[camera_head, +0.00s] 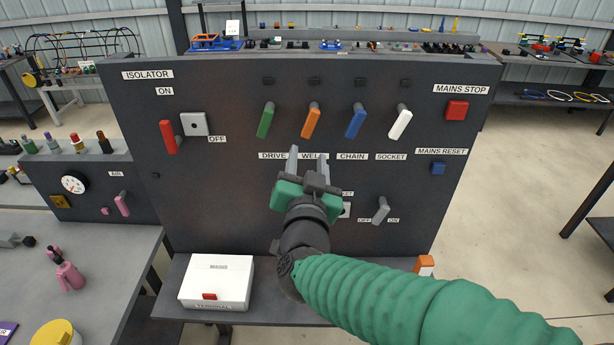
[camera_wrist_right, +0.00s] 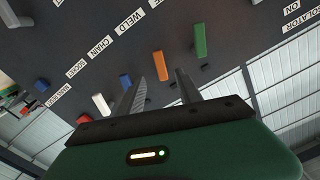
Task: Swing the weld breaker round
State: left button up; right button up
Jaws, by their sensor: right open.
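The weld breaker is the orange lever (camera_head: 311,124) above the WELD label on the dark panel (camera_head: 230,100). It hangs down from its pivot, tilted a little to the left. My right gripper (camera_head: 308,153) is open, with its fingertips just below the orange lever over the label row. In the right wrist view the orange lever (camera_wrist_right: 159,65) shows beyond and between the two open fingers (camera_wrist_right: 161,77). I see nothing held, and I cannot tell how far the fingertips are from the panel. My left gripper is not in view.
Beside it are the green lever (camera_head: 265,120), blue lever (camera_head: 356,122) and white lever (camera_head: 401,123). A red isolator handle (camera_head: 168,137) is at left, and a grey socket lever (camera_head: 381,211) is below right. A white terminal box (camera_head: 217,278) sits on the ledge under the panel.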

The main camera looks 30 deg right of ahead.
jog(key=v, duration=0.4)
jog(key=shift+f+p, duration=0.1)
jog(key=shift+p, duration=0.3)
jog(key=w+a+f+n+g+y, duration=0.15)
jog(key=a+f+n+y, duration=0.3)
jog(key=f, duration=0.55)
jog(key=a+f+n+g+y, duration=0.3)
jog(key=a+f+n+y, duration=0.15)
jog(key=f, duration=0.45)
jog(key=s+d+f+n+g, duration=0.1)
jog(key=s+d+f+g, duration=0.2)
jog(key=s+f+g, duration=0.5)
jog(key=s+f, duration=0.4)
jog(key=s, duration=0.1)
jog(key=shift+y, duration=0.3)
